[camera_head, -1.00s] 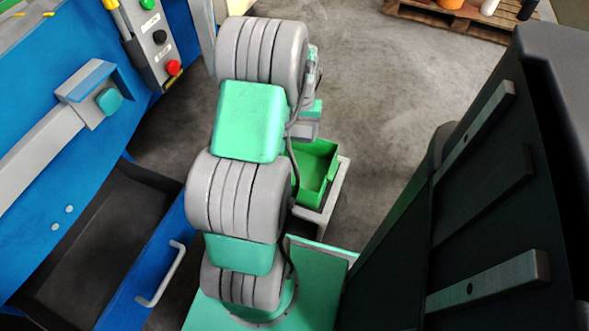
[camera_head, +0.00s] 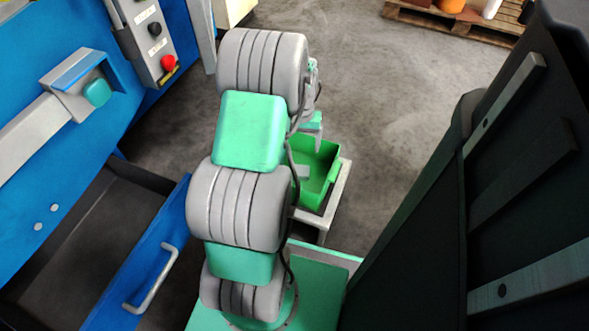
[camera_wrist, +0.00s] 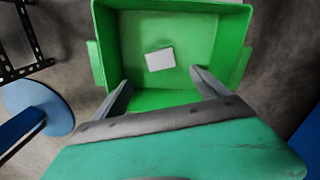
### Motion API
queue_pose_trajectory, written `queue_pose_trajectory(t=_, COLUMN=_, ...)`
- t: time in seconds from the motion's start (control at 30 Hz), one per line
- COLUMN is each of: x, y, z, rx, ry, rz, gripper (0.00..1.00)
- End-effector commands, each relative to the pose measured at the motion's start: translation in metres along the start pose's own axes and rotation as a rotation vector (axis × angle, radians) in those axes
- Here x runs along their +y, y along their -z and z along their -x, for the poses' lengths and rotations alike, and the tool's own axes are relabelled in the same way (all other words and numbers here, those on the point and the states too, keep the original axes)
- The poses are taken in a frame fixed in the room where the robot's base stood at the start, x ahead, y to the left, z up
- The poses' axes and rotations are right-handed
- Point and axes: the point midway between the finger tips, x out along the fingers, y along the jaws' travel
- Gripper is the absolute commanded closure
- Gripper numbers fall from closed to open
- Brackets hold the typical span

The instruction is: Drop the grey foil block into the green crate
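The green crate (camera_head: 318,165) is right of my arm in the head view. It also fills the upper middle of the wrist view (camera_wrist: 208,40), seen from above. The foil block (camera_wrist: 159,59), a small pale grey piece, shows inside the crate outline in the wrist view, beyond my fingertips. It looks slightly turned, and I cannot tell if it touches the crate floor. My gripper (camera_wrist: 161,80) is over the crate's near side, its two fingers spread apart with nothing between them. In the head view my arm hides much of the gripper.
The crate stands on a pale-framed stand (camera_head: 331,205). A blue machine (camera_head: 60,150) with an open drawer and handle (camera_head: 152,280) is at the left. A control box (camera_head: 150,35) with buttons is above it. A wooden pallet (camera_head: 450,22) lies far back. The grey floor between is clear.

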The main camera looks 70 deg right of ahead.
Motion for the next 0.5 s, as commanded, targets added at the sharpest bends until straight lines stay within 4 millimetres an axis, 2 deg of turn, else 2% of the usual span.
queue_pose_trajectory(t=0.3, x=0.000, y=0.000, z=0.004, rx=0.001, ry=0.000, rz=0.000, gripper=0.12)
queue_pose_trajectory(t=0.37, x=0.000, y=0.001, z=0.011, rx=0.003, ry=0.000, rz=0.000, gripper=0.12)
queue_pose_trajectory(t=0.5, x=0.000, y=0.001, z=0.041, rx=0.004, ry=0.000, rz=0.000, gripper=0.12)
